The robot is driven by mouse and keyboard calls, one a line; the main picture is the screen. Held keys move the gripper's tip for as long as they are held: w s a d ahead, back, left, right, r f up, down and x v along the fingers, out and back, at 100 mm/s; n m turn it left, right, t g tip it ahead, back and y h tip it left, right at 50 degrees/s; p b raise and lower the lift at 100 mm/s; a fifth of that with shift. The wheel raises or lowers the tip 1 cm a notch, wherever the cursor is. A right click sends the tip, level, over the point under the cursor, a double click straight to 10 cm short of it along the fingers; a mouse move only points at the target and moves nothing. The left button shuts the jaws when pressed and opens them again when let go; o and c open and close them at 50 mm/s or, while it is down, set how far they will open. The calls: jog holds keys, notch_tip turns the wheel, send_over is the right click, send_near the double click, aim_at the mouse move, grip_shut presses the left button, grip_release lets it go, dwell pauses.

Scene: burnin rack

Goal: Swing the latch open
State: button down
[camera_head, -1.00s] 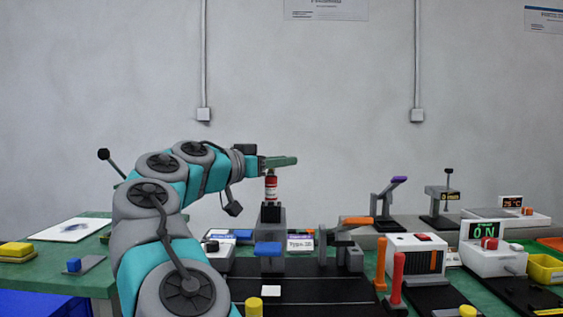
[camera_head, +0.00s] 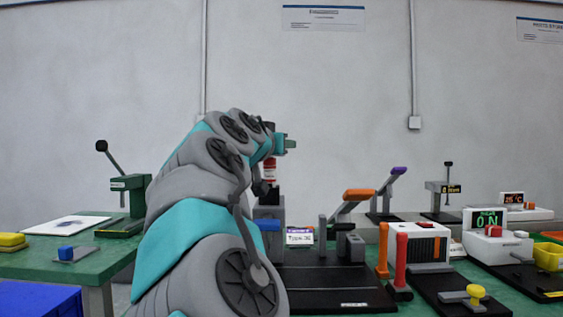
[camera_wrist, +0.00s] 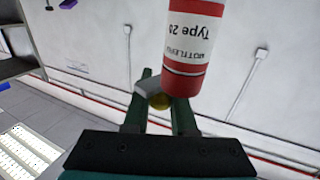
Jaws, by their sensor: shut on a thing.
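A red-and-white canister (camera_head: 269,171) hangs under my gripper (camera_head: 288,144), largely behind my arm. In the wrist view the canister (camera_wrist: 193,45) shows "Type 2b" upside down. I cannot tell which part is the latch.
A purple-handled lever (camera_head: 399,171) stands behind to the right. A green press (camera_head: 127,200) stands at left.

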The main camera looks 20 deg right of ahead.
jog(key=w+n+y, duration=0.1)
jog(key=n+y, duration=0.3)
jog(key=y, duration=0.2)
jog(key=w+n+t+y, duration=0.1)
jog(key=n+y, duration=0.3)
jog(key=y, duration=0.2)
jog(key=w+n+y, duration=0.1)
jog(key=n+y, duration=0.3)
jog(key=y, duration=0.2)
jog(key=shift+w+d+r+n+y, duration=0.1)
jog(key=shift+n+y, duration=0.2)
jog(key=shift+y, duration=0.1)
jog(key=shift+n+y, duration=0.4)
jog(key=shift+y, duration=0.1)
jog(key=c, duration=0.8)
grip_release()
jog(key=shift+o, duration=0.2)
jog(key=v, duration=0.7)
jog(key=shift+s+d, duration=0.2)
jog(key=shift+s, duration=0.15)
